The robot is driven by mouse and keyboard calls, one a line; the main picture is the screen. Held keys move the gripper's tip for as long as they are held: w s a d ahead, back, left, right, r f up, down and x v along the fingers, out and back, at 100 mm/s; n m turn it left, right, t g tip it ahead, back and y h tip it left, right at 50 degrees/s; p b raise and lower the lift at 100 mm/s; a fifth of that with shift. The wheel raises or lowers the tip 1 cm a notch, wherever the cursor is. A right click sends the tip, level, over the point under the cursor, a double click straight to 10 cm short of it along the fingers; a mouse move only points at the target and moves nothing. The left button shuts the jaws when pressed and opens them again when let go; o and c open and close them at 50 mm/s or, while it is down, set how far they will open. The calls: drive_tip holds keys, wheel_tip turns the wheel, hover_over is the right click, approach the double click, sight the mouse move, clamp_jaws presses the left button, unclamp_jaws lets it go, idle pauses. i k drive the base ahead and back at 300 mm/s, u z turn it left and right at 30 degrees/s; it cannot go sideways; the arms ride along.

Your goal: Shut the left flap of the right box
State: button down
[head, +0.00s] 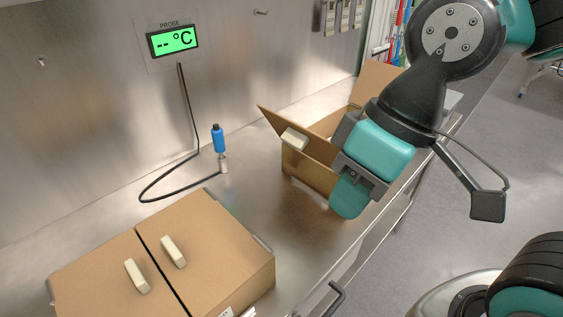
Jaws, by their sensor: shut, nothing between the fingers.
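The right box (312,174) is an open cardboard box on the metal counter. Its left flap (274,121) is raised and slants outward over the box's left side, with a pale block handle (294,139) on its outer face. Its right flap (378,79) stands up at the far side, partly behind my arm. My gripper (349,198) is shut and empty, with teal fingertips pointing down. In the picture it overlaps the front right of the box and lies to the right of the left flap. I cannot tell whether it touches the box. My gripper hides part of the box.
A second cardboard box (255,262), its two flaps shut and bearing pale handles, sits at the front left. A blue probe (218,139) with a black cable stands by the back wall, under a green display (174,40). Bare counter (275,215) lies between the boxes.

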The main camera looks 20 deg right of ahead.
sight(298, 137)
drive_tip(key=u, duration=0.45)
drive_tip(key=k, duration=0.15)
drive_tip(key=z, duration=1.05)
drive_tip(key=i, duration=0.45)
drive_tip(key=u, duration=1.5)
